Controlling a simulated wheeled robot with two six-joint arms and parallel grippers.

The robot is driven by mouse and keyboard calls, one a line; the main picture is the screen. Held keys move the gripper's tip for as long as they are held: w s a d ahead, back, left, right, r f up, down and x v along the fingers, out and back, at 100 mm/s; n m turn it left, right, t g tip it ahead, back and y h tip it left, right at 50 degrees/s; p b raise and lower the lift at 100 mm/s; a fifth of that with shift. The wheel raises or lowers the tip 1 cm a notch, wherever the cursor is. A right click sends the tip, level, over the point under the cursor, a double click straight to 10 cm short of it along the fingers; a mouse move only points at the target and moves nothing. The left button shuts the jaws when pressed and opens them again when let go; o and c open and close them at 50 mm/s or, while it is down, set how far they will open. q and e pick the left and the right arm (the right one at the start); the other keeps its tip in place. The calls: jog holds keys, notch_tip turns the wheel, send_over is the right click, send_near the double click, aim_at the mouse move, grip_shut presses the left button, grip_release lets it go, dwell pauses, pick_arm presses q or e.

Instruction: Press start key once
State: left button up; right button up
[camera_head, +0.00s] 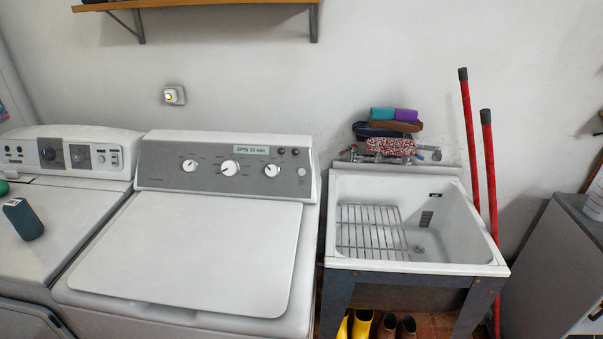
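A white top-load washer (185,255) stands in the middle left with its lid shut. Its grey control panel (210,175) carries three white dials, a lit display (257,149) that seems to read "SPIN 10 min", two small dark round buttons (288,151) and a pale round button (302,172) at the right end. The labels are too small to read, so I cannot tell which one is the start key. Neither of my grippers is in view.
A second white machine (75,205) stands at left with a dark box-like item (23,218) on top. A utility tub (410,215) with a wire rack (371,232) stands at right. Folded cloths lie behind it. Red poles (490,180) lean beside it. A shelf (195,4) hangs above.

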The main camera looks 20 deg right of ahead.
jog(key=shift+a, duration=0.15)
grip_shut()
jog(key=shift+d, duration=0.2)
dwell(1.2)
